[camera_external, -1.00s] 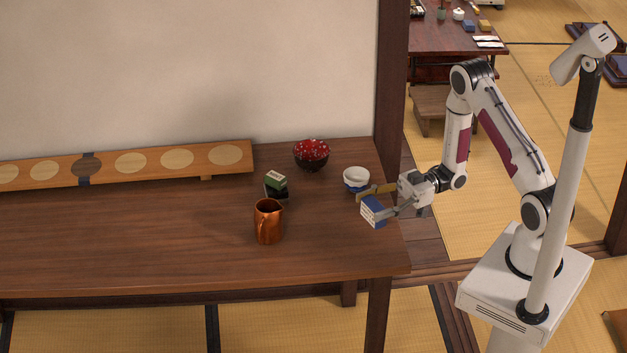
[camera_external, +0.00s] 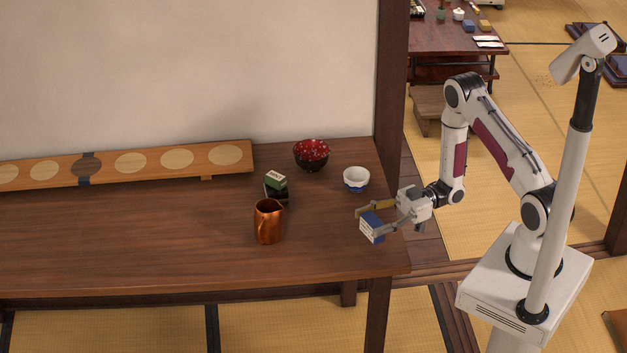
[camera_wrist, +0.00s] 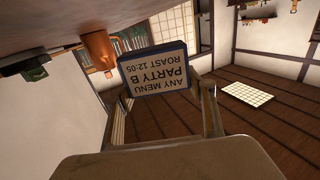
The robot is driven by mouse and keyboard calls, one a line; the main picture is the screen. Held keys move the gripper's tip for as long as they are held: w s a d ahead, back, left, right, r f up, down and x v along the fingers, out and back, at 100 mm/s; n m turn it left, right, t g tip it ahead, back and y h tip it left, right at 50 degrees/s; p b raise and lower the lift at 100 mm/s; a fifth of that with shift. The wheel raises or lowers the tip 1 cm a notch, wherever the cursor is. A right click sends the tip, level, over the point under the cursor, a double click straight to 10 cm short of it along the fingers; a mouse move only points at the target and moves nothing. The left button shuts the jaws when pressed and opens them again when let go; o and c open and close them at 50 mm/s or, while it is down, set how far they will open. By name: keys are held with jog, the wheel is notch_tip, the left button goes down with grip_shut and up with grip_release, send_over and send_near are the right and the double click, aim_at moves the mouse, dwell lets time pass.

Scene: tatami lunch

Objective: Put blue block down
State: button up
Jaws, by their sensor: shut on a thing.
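The blue block (camera_external: 372,227) has a white label on one face. My gripper (camera_external: 376,220) is shut on it, near the right end of the wooden table (camera_external: 330,255). In the wrist view the blue block (camera_wrist: 154,70) sits between my fingertips (camera_wrist: 165,85). Its label reads "ANY MENU PARTY B ROAST 12:05" upside down. I cannot tell for sure whether its underside touches the table.
A white and blue cup (camera_external: 356,179) stands behind the block. A copper mug (camera_external: 268,221), a green-topped dark block (camera_external: 276,183) and a red bowl (camera_external: 312,154) are to the left. A long board (camera_external: 200,160) lies along the wall. The front table area is clear.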

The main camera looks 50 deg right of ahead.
jog(key=shift+f, duration=2.1)
jog(key=o, duration=1.1)
jog(key=shift+f, duration=0.1)
jog(key=shift+v, duration=6.05)
